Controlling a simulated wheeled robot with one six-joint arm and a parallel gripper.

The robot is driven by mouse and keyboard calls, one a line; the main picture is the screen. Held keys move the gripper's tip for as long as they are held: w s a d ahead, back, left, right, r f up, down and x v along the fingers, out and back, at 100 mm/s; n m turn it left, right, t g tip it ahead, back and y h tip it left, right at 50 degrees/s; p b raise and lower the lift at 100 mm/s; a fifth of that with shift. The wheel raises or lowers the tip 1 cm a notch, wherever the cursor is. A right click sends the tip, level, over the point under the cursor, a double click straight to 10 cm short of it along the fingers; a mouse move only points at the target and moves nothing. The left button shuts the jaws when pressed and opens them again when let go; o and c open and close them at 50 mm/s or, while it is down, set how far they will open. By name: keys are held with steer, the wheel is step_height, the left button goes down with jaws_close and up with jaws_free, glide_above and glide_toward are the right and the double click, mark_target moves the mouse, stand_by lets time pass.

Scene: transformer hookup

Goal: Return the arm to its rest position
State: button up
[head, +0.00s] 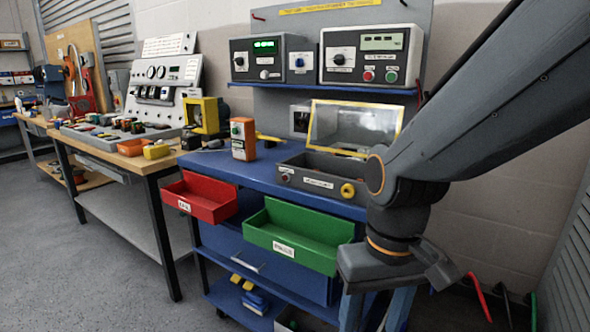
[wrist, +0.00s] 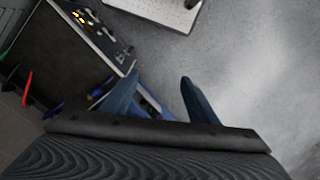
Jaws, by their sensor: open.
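My arm (head: 480,110) comes in from the upper right of the head view and bends down at its wrist, in front of the right end of the blue workbench (head: 265,170). My gripper (wrist: 157,82) points downward; its two blue fingers are spread apart in the wrist view, with nothing between them. In the head view the fingers run to the bottom edge, so their tips are not clear there.
A green bin (head: 300,236) and a red bin (head: 206,196) hang on the bench front, left of my wrist. A grey case with an open clear lid (head: 352,127) stands close behind it. Red and green cables hang at lower right. Grey floor (head: 90,260) is open at left.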

steer(key=d+r+m+p, duration=0.2)
steer(key=d+r+p, duration=0.5)
steer(key=p, duration=0.6)
steer(key=shift+s+d+h, duration=0.15)
steer(key=shift+d+h, duration=0.15)
